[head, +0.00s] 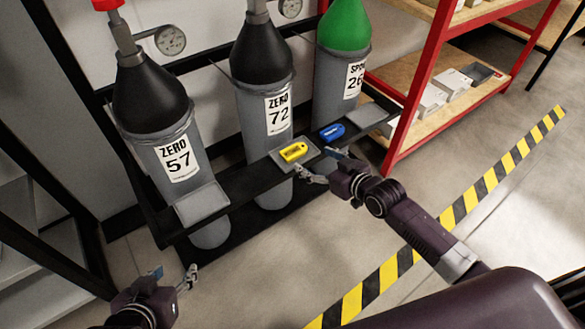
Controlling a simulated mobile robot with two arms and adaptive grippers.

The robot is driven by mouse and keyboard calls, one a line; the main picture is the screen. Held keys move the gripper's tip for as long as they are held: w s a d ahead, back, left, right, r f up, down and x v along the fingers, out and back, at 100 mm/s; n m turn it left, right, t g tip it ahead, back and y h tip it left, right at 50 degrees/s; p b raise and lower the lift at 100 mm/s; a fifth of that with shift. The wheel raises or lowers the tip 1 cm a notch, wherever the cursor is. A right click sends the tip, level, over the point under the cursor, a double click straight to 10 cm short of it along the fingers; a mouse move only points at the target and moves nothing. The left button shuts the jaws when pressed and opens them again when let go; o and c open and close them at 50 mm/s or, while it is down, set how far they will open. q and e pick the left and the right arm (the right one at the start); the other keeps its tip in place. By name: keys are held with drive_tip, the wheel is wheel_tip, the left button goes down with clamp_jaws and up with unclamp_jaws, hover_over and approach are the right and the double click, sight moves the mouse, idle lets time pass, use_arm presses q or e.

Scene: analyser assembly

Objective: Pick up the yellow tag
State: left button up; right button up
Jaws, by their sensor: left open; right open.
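The yellow tag (293,152) lies on a small grey plate (279,163) on the black rack rail, in front of the cylinder marked ZERO 72. My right gripper (320,166) is open and empty. In the picture it is just right of and slightly below the yellow tag, apart from it, with its fingers pointing toward the rail. My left gripper (174,273) is open and empty at the lower left, low in front of the rack and far from the tag.
A blue tag (332,132) lies on the rail right of the yellow one. Cylinders marked ZERO 57 (165,150), ZERO 72 (262,120) and a green-topped one (341,70) stand behind the rail (240,182). A red-framed shelf (425,75) stands at right. Striped tape (462,208) crosses open floor.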

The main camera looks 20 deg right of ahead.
sight(297, 152)
drive_tip(key=shift+r+b+x, duration=0.2)
drive_tip(key=shift+b+x, duration=0.25)
drive_tip(key=shift+x, duration=0.75)
drive_tip(key=shift+w+a+f+b, duration=0.35)
drive_tip(key=shift+w+f+b, duration=0.15)
drive_tip(key=shift+w, duration=0.1)
drive_tip(key=shift+w+a+f+b, duration=0.4)
drive_tip(key=shift+w+f, duration=0.1)
drive_tip(key=shift+w, duration=0.1)
drive_tip(key=shift+b+x, duration=0.45)
drive_tip(key=shift+x, duration=0.65)
drive_tip(key=shift+w, duration=0.1)
use_arm(q)
drive_tip(key=w+d+r+t+h, duration=0.1)
drive_tip(key=w+r+t, duration=0.3)
drive_tip(key=r, duration=0.4)
drive_tip(key=w+d+r+t+h, duration=0.2)
drive_tip(key=w+r+t, duration=0.3)
drive_tip(key=r, duration=0.4)
drive_tip(key=shift+d+r+m+t, duration=0.2)
drive_tip(key=shift+d+m+t, duration=0.15)
drive_tip(key=shift+d, duration=0.4)
use_arm(e)
drive_tip(key=shift+r, duration=0.1)
drive_tip(key=c, duration=0.9)
